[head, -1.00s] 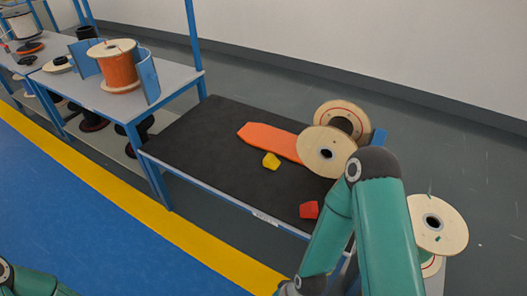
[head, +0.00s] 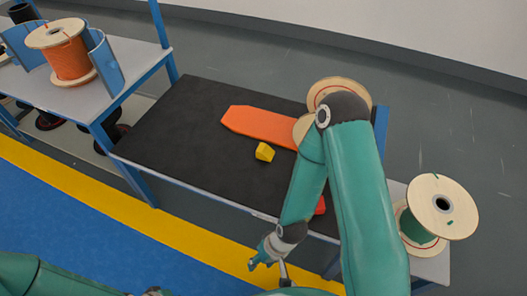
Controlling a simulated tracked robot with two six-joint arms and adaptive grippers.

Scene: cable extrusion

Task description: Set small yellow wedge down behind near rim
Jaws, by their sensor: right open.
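The small yellow wedge (head: 264,152) lies on the black mat of the low table (head: 190,125), just in front of the long orange piece (head: 262,127). The table's near rim (head: 205,192) runs along its front edge. My right gripper (head: 268,268) is low in front of that rim, near the bottom of the head view, partly cut off. It is open, and apart from the wedge. My left arm (head: 50,275) shows at the bottom left; its gripper is not clearly visible.
A red piece (head: 321,205) is mostly hidden behind my right arm. Wooden spools stand at the table's right end (head: 340,92) and beyond it (head: 442,205). An orange cable spool (head: 65,52) sits on the left bench. The mat's left part is clear.

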